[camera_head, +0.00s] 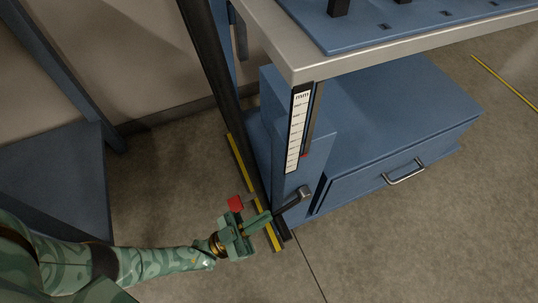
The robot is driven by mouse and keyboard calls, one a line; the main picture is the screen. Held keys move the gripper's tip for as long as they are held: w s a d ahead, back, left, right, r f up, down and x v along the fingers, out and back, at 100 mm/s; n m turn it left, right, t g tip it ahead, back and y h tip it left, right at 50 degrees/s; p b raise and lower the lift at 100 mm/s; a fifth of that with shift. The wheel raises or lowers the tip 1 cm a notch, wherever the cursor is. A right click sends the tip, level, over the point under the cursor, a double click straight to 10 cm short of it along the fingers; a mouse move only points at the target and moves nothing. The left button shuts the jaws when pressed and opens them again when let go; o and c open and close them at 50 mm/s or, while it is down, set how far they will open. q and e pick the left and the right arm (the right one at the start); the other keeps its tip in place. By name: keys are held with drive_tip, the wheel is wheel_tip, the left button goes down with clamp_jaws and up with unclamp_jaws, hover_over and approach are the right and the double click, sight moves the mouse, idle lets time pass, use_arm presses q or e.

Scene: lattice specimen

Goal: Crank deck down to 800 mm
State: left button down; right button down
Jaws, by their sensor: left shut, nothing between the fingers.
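The deck (310,65) is a table top with a pale metal edge, at the upper right. Below its corner, a white mm scale (297,135) stands on a blue column, with a small red pointer (305,155) near its lower part. A dark crank arm (290,203) runs down-left from a grey hub (304,191) low on the column. A red knob (235,203) shows just left of it; my gripper partly hides how they join. My left gripper (268,216) is shut and empty, its fingertips close to the crank's lower end; I cannot tell whether they touch. My right gripper is out of view.
A blue cabinet with a drawer handle (405,174) stands under the deck. A dark post (212,60) rises beside the crank, with a yellow floor strip (238,160) by its foot. A blue bench (55,180) stands left. Floor between is clear.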

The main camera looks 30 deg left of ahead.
use_arm(q)
drive_tip(key=shift+w+d+f+t+h, duration=0.1)
drive_tip(key=shift+w+f+t+h, duration=0.05)
drive_tip(key=shift+f+t+h, duration=0.25)
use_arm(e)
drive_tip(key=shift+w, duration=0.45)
